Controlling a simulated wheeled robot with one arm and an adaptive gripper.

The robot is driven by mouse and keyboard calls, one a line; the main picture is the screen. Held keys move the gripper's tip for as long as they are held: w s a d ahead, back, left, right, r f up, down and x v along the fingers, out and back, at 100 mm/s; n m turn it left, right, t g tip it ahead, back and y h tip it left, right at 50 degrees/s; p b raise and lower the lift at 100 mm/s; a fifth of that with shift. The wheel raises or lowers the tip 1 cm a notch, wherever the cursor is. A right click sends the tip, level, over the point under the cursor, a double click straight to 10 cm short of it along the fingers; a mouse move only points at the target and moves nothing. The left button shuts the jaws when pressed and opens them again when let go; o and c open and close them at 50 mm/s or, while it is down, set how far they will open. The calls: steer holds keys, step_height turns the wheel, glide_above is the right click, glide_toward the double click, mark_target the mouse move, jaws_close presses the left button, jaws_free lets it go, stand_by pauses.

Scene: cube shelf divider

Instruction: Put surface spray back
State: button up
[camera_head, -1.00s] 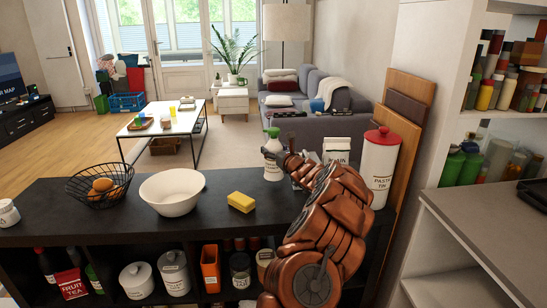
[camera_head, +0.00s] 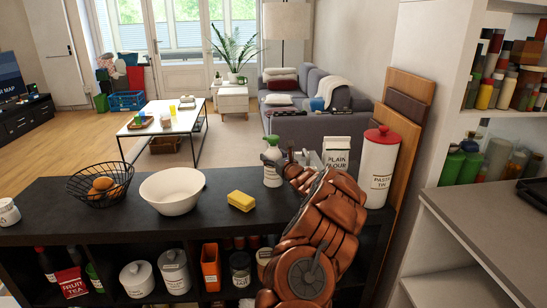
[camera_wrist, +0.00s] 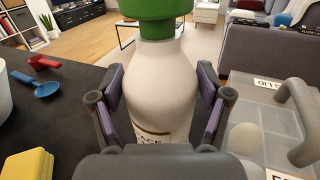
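The surface spray (camera_head: 272,170) is a white bottle with a green head. In the head view it is upright at the back of the dark shelf top, left of the flour. My gripper (camera_head: 284,160) reaches it from the right.
On the dark shelf top (camera_head: 120,215) are a wire basket (camera_head: 75,192), a white bowl (camera_head: 172,192) and a yellow sponge (camera_head: 241,201). The flour pack (camera_head: 337,155) and pasta tin (camera_head: 378,170) stand at right. A clear lidded box (camera_wrist: 265,125) is close beside the right finger.

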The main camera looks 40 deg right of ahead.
steer(key=shift+o, duration=1.4)
steer(key=shift+r, duration=0.15)
steer(key=b+v, duration=0.1)
steer(key=v, duration=1.1)
